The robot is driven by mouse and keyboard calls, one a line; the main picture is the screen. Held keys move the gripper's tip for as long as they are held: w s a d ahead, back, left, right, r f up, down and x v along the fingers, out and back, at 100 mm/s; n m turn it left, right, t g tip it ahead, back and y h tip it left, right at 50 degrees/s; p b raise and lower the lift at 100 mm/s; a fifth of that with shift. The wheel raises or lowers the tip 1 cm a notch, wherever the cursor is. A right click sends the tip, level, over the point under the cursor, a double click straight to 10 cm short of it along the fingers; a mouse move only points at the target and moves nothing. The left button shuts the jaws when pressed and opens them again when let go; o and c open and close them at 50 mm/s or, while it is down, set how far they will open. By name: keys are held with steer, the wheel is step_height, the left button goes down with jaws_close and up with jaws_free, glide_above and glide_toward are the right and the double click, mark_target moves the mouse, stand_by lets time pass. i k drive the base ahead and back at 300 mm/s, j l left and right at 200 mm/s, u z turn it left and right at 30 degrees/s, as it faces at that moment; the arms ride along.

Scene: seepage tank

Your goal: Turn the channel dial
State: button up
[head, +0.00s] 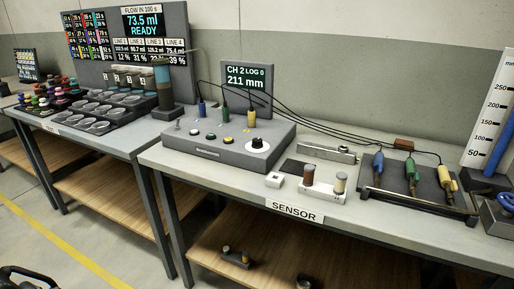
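A display (246,82) behind the box reads CH 2, LOG 0, 211 mm. A cut-off dark part (22,278) at the bottom left corner looks like the edge of my gripper. It is far from the dial, and its fingers cannot be made out. Nothing touches the dial.
Small buttons (211,135) sit left of the dial; blue, green and yellow plugs with black cables stand behind it. A white block with two cylinders (323,183) is at its right. A rack of coloured probes (413,176) lies farther right. The floor in front is clear.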

mark_target(257, 142)
steer(key=i+l+u, duration=0.35)
steer(key=i+l, duration=0.35)
steer(key=l, duration=0.1)
